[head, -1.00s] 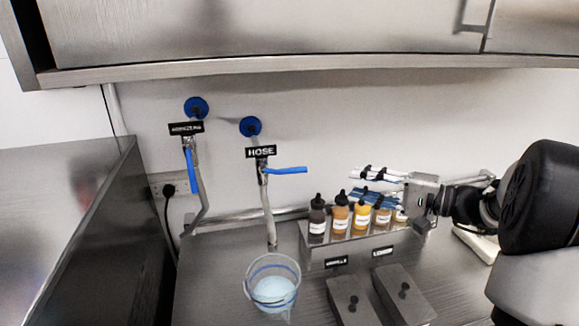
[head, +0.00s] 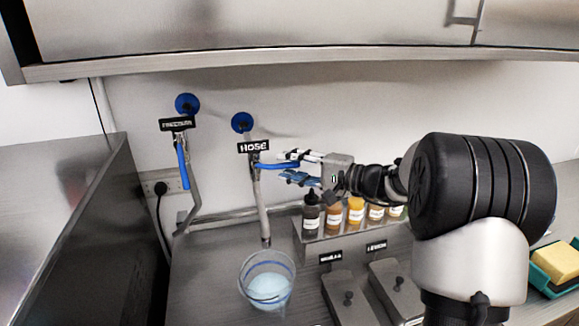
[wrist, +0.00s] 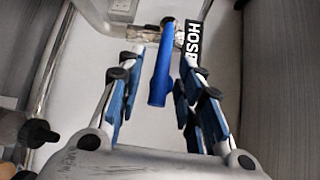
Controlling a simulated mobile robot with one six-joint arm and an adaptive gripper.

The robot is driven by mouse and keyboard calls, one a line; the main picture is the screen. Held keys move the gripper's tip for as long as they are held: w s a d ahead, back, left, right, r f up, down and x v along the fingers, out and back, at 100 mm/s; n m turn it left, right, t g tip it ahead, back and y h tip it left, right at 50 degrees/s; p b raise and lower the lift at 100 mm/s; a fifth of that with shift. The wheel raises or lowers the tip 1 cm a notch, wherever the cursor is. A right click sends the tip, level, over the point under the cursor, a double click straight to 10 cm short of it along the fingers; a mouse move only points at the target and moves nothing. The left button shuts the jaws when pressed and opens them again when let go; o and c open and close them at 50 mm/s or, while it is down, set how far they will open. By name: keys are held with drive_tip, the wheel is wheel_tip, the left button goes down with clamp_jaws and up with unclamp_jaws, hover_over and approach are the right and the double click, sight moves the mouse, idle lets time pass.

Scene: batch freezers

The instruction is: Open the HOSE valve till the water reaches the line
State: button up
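The HOSE valve's blue lever (head: 277,166) points to the right, roughly level, beside the black HOSE label (head: 253,147). My gripper (head: 297,167) is at the lever's free end. In the wrist view the blue lever (wrist: 162,78) lies between the open fingers of my gripper (wrist: 160,85), with a gap on both sides. A clear bucket (head: 267,259) stands under the hose pipe (head: 263,205). It has a blue line around its upper part, and pale blue water (head: 268,288) lies below that line. I cannot make out a stream from the pipe.
A second valve's blue lever (head: 183,165) hangs down at the left. Several dropper bottles (head: 355,214) stand in a steel rack below my gripper. Two lidded steel containers (head: 348,300) sit in front of it. A yellow sponge (head: 556,262) lies at the right. A cabinet overhangs the top.

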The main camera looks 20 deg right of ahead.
drive_tip(key=shift+w+a, duration=0.25)
drive_tip(key=shift+w, duration=0.05)
drive_tip(key=shift+c, duration=0.3)
clamp_jaws()
idle(0.4)
